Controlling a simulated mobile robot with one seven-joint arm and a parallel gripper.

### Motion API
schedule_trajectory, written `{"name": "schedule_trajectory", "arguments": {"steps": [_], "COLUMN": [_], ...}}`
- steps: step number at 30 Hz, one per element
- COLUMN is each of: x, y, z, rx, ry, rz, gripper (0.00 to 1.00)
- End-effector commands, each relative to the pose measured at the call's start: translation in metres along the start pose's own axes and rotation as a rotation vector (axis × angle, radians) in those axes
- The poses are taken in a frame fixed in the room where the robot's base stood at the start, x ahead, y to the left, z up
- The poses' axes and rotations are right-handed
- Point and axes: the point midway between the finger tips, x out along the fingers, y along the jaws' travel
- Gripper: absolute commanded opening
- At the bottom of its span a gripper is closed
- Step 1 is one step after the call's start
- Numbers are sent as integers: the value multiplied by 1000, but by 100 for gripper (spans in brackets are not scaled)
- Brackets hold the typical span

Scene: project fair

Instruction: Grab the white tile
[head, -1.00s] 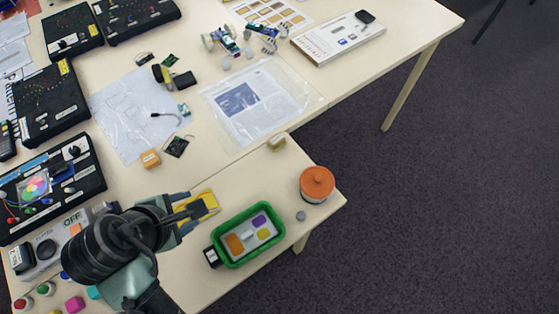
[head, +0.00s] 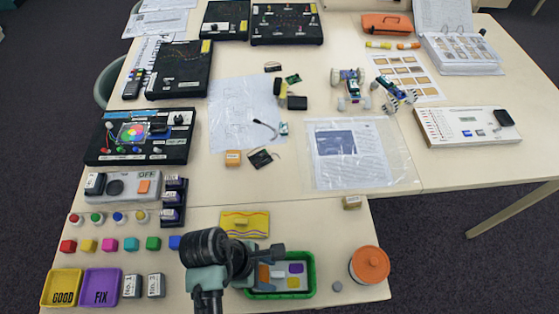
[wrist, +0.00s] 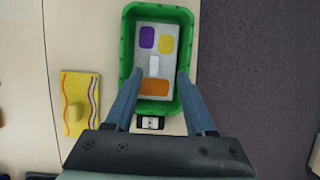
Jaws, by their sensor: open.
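The white tile (wrist: 154,66) is a small upright rectangle on a light grey board (wrist: 141,62) inside a green tray (wrist: 127,50). On the board it lies among purple, yellow and orange pieces. It also shows in the head view (head: 277,274), partly crowded by my arm. My gripper (wrist: 160,73) is open and empty, with its fingers over the tray, one on each side of the tile's line. In the head view my gripper (head: 272,254) hangs over the tray's left back part. I cannot tell the height of the fingertips above the board.
A yellow wavy-striped board (head: 245,224) with a block lies left of the tray. A small black-and-white device (wrist: 150,123) sits close by the tray. The table edge is near.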

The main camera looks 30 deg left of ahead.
Motion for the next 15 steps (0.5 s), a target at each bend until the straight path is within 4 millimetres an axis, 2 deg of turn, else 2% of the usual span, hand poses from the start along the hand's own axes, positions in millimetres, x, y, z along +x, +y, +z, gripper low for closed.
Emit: {"name": "schedule_trajectory", "arguments": {"steps": [10, 15], "x": [41, 50], "y": [6, 7], "z": [0, 0], "rx": [2, 2], "ry": [-1, 0], "rz": [-3, 0], "gripper": [55, 55]}}
